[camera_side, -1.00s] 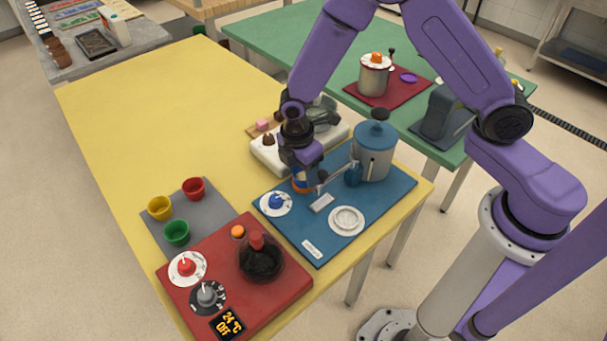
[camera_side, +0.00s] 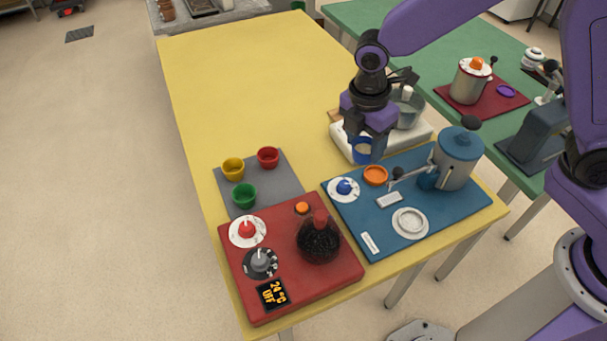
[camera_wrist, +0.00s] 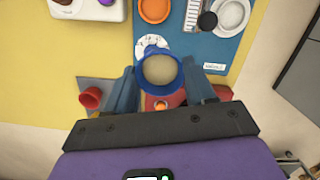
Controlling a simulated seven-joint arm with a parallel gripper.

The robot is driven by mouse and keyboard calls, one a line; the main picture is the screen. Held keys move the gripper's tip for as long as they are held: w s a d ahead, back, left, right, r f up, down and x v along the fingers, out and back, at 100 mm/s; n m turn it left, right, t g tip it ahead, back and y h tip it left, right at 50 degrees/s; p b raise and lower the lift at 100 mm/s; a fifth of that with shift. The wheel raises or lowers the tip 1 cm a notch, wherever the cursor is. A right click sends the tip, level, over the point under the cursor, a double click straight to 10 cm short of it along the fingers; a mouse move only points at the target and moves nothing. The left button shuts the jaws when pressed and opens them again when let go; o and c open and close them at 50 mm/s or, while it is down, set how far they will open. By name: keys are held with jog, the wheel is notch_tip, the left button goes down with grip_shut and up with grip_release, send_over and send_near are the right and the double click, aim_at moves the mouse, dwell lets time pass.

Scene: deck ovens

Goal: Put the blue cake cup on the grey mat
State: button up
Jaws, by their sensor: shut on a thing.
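The blue cake cup (camera_side: 362,150) is held between the fingers of my gripper (camera_side: 368,138), raised above the blue board near its back left edge. In the wrist view the cup (camera_wrist: 161,84) sits upright between both fingers of my gripper (camera_wrist: 160,88), with a pale filling or inside showing. The grey mat (camera_side: 277,190) lies on the yellow table to the left. It bears a yellow cup (camera_side: 233,169), a red cup (camera_side: 268,157) and a green cup (camera_side: 244,195). Its right part is bare.
A red board (camera_side: 300,277) with knobs and a dark flask (camera_side: 319,240) stands in front of the mat. The blue board (camera_side: 455,212) carries an orange ring (camera_side: 375,176), a blue knob and a blue-lidded pot (camera_side: 458,157). A white mixer base (camera_side: 345,143) stands behind.

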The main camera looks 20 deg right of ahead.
jog(key=s+a+r+n, duration=0.1)
jog(key=s+a+n, duration=0.2)
jog(key=a, duration=0.3)
jog(key=w+a+f, duration=0.5)
jog(key=w+f, duration=0.1)
jog(key=w, duration=0.1)
jog(key=w+a+f, duration=0.3)
jog(key=w, duration=0.1)
jog(key=shift+a+f, duration=0.35)
jog(key=shift+f, duration=1.55)
jog(key=shift+f, duration=0.2)
jog(key=o, duration=1)
jog(key=shift+o, duration=0.2)
jog(key=shift+r, duration=0.15)
